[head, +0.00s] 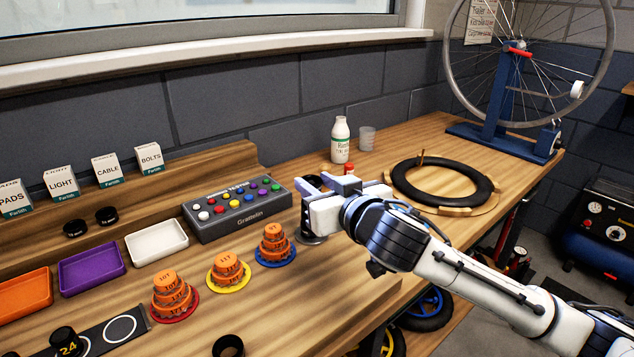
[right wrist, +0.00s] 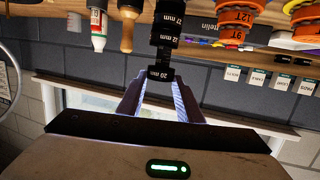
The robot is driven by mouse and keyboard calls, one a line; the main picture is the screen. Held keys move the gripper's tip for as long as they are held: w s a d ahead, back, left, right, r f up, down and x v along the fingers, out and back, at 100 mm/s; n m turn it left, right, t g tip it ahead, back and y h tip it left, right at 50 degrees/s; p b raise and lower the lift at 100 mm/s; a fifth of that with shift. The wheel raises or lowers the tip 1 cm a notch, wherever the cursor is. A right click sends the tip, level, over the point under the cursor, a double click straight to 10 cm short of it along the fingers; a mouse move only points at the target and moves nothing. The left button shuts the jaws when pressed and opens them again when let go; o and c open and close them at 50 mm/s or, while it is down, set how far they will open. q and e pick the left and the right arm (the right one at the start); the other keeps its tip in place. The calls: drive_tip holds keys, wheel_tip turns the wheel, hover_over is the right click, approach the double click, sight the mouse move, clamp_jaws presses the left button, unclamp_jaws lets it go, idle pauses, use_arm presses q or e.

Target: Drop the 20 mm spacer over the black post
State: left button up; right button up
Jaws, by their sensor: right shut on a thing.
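My right gripper (head: 325,183) reaches in from the right in the head view, over a dark stack (head: 311,222) on a round grey base. In the right wrist view its fingers (right wrist: 160,90) are shut on the black 20 mm spacer (right wrist: 160,73). That view is upside down, with the bench at the top. Black spacers marked with other sizes (right wrist: 166,40) are stacked there, in line with the held one. A narrower black piece, probably the post (right wrist: 163,56), shows between them. I cannot tell whether the held spacer is around it. My left gripper is not in view.
A grey button box (head: 238,210) stands just left of the right gripper. Orange sprocket stacks (head: 228,268) stand in front of it. Two black rings (head: 90,221) lie on the back ledge, another black ring (head: 228,346) near the front. A tyre (head: 442,182) lies at right.

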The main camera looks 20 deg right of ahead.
drive_tip(key=shift+f+b, duration=0.8)
drive_tip(key=shift+f, duration=0.55)
drive_tip(key=o, duration=1.1)
drive_tip(key=v, duration=1)
drive_tip(key=shift+s, duration=0.15)
